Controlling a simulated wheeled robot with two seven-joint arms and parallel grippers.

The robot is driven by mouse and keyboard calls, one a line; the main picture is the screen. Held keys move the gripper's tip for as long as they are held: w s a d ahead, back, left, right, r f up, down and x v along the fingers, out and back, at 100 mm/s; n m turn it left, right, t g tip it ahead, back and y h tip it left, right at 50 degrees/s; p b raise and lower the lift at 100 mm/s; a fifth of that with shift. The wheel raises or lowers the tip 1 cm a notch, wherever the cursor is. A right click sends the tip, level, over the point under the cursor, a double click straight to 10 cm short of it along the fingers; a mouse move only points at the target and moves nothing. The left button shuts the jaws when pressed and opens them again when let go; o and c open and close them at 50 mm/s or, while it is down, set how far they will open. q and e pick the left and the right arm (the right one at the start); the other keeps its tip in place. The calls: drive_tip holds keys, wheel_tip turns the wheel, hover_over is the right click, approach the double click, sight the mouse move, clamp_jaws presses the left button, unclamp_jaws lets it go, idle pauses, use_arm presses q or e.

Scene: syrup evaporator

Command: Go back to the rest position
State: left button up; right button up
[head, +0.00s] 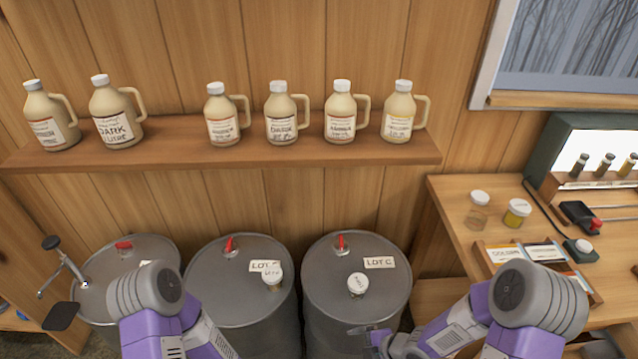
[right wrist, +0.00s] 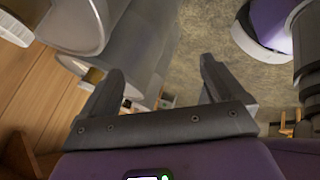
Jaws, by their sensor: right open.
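My right gripper (right wrist: 162,76) is open in the right wrist view, its two dark fingers apart with nothing between them. In the head view part of my right gripper (head: 368,332) shows low down, in front of the drum marked LOT C (head: 330,258). My left arm comes in at the lower left in front of the drums, but its gripper is not in the head view. No object shows in my right gripper.
Two more grey drums (head: 215,312) (head: 150,246) stand to the left. Jars with white lids (head: 357,284) (head: 273,278) sit on the drums. A wooden shelf (head: 300,152) holds several jugs. A wooden bench (head: 452,205) with jars, cards and a sample rack stands at the right.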

drive_tip(key=s+f+m+g+h, duration=0.1)
drive_tip(key=s+f+m, duration=0.3)
drive_tip(key=m, duration=0.7)
drive_tip(key=s+a+f+m+g+h, duration=0.1)
drive_tip(key=s+f+m, duration=0.4)
drive_tip(key=m, duration=0.6)
drive_tip(key=shift+s+m+g, duration=0.2)
drive_tip(key=shift+m+g, duration=0.1)
drive_tip(key=shift+g, duration=0.1)
drive_tip(key=shift+s+f+m, duration=0.3)
drive_tip(key=shift+s+m, duration=0.05)
drive_tip(key=shift+m, duration=0.35)
drive_tip(key=shift+c, duration=0.3)
